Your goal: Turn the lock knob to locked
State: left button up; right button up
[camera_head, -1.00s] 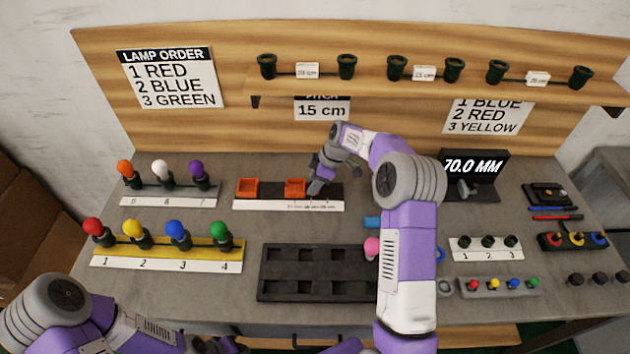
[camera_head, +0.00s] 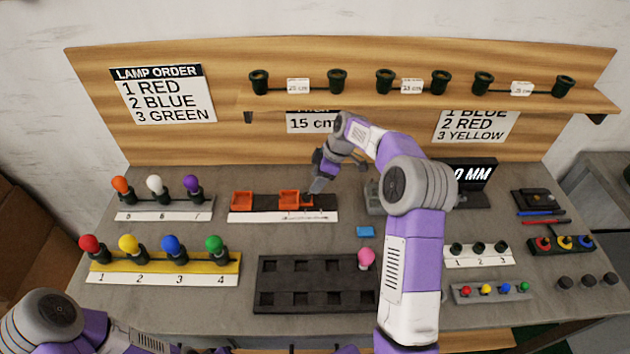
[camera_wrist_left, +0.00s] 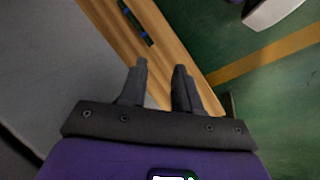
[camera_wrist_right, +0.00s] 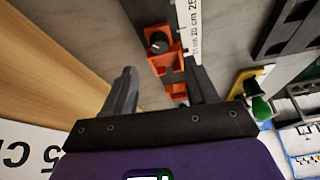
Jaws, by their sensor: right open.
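A dark round knob (camera_wrist_right: 158,42) sits on an orange carriage (camera_wrist_right: 164,60) in the right wrist view. In the head view the right orange carriage (camera_head: 289,198) stands on a dark rail with a white centimetre scale (camera_head: 270,217); the knob is too small there to read its setting. My right gripper (camera_head: 317,187) is just right of and above this carriage, apart from it. Its fingers (camera_wrist_right: 160,85) are spread and empty. A second orange carriage (camera_head: 242,200) stands further left. My left gripper (camera_wrist_left: 160,75) is open and empty, low by the table's front edge.
A black tray with square pockets (camera_head: 315,310) lies in front of the rail. A pink lamp (camera_head: 366,258) stands at its right corner. Lamp racks (camera_head: 150,262) stand left. My right forearm covers part of the right-hand table. A shelf (camera_head: 420,103) overhangs the back.

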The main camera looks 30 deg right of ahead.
aim_at(306, 195)
jog(key=shift+a, duration=0.15)
jog(key=shift+c, duration=1.4)
jog(key=n+h, duration=0.1)
jog(key=w+a+n+g+h, duration=0.1)
jog(key=a+n+g, duration=0.1)
jog(key=shift+w+a+r+n+h+p, duration=0.1)
jog(key=shift+w+a+n+h+p, duration=0.2)
jog(key=shift+h, duration=0.1)
jog(key=shift+w+a+r+n+h, duration=0.1)
jog(key=shift+n+h, duration=0.2)
jog(key=shift+h, duration=0.1)
notch_tip(306, 195, down, 8)
jog(key=shift+r+b, duration=0.25)
jog(key=shift+b, duration=1)
